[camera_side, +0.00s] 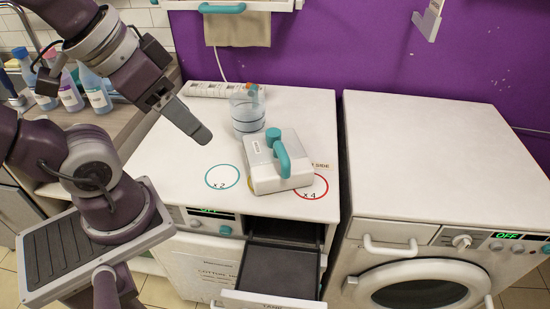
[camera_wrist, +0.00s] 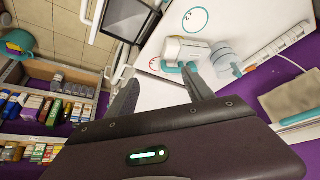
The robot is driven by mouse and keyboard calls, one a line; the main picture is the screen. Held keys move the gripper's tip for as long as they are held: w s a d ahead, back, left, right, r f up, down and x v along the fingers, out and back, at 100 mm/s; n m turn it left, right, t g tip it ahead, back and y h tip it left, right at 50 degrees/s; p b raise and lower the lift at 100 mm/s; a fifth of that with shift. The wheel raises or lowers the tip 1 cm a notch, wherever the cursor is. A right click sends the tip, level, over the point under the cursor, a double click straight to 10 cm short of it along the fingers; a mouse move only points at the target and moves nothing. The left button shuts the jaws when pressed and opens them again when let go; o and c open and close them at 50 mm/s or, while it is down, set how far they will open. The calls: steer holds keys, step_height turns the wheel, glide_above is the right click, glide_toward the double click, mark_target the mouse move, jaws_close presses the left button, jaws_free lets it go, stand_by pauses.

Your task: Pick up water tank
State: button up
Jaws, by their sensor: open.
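The water tank (camera_side: 278,172) is a white box with a teal handle (camera_side: 282,158). It lies on top of the left white washing machine, partly over the printed circles. In the wrist view the tank (camera_wrist: 184,47) shows beyond my right-hand finger, its teal handle facing my gripper. My gripper (camera_side: 190,122) is up and to the left of the tank in the side view, apart from it. In the wrist view the two fingers of my gripper (camera_wrist: 160,95) are spread with nothing between them.
A clear container (camera_side: 247,110) stands behind the tank, close to it. A power strip (camera_side: 215,90) lies at the back. An open drawer (camera_side: 275,268) juts from the machine's front below the tank. A second machine (camera_side: 440,150) at right has a clear top. Bottles (camera_side: 95,90) stand at left.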

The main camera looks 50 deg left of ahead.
stand_by(0.3)
steer(key=c, duration=0.3)
steer(key=n+g, duration=0.4)
steer(key=n, duration=0.9)
glide_above(279, 145)
steer(key=s+a, duration=0.1)
steer(key=s, duration=0.1)
step_height(279, 145, down, 14)
steer(key=shift+h, duration=0.4)
steer(key=f, duration=0.2)
steer(key=w+d+f, duration=0.1)
steer(key=f, duration=0.1)
steer(key=w+f, duration=0.1)
steer(key=f, duration=0.2)
steer(key=shift+w+d+f, duration=0.1)
steer(key=shift+d, duration=0.05)
jaws_close()
